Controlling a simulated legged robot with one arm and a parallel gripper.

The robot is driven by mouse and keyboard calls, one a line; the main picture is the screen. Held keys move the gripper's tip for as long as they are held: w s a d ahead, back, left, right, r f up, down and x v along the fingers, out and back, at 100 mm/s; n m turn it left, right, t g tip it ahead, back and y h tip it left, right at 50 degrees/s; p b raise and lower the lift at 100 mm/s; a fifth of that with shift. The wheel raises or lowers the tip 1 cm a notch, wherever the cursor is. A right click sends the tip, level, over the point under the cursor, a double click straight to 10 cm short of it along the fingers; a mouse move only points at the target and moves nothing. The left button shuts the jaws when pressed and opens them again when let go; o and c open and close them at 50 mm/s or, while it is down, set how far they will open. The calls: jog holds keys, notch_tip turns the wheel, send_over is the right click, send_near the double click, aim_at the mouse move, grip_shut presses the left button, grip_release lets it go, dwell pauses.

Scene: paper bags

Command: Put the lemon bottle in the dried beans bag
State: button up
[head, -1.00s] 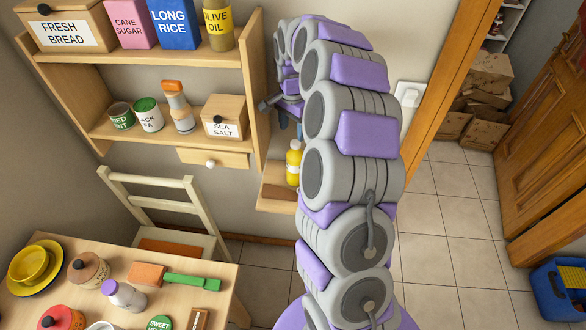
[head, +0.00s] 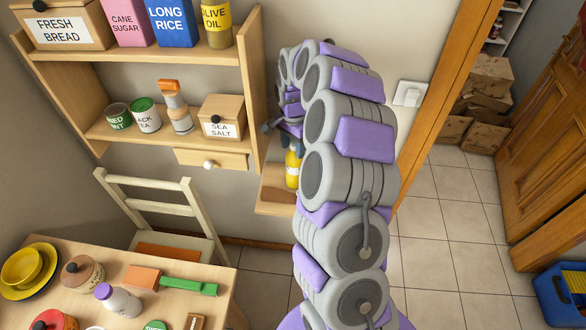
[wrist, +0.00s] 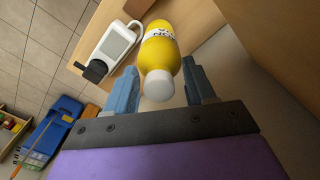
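The lemon bottle, a yellow bottle (head: 292,168) with a white cap, stands on a low wooden shelf beside the shelf unit. It also shows in the wrist view (wrist: 160,48), its label only partly readable. My gripper (wrist: 158,68) is open, with its two blue-grey fingers on either side of the bottle's cap end; I cannot tell whether they touch it. In the head view my gripper (head: 290,133) is just above the bottle, partly hidden by my arm. I cannot make out a dried beans bag in either view.
A white device with a handle (wrist: 112,47) lies beside the bottle. The shelf unit (head: 255,95) holds a cane sugar bag (head: 127,24), a long rice bag (head: 171,22) and jars. A chair (head: 150,205) and a laden table (head: 215,305) are below.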

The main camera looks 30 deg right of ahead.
jog(key=shift+d, duration=0.6)
jog(key=c, duration=0.5)
jog(key=shift+a, duration=0.6)
grip_shut()
jog(key=shift+d, duration=0.25)
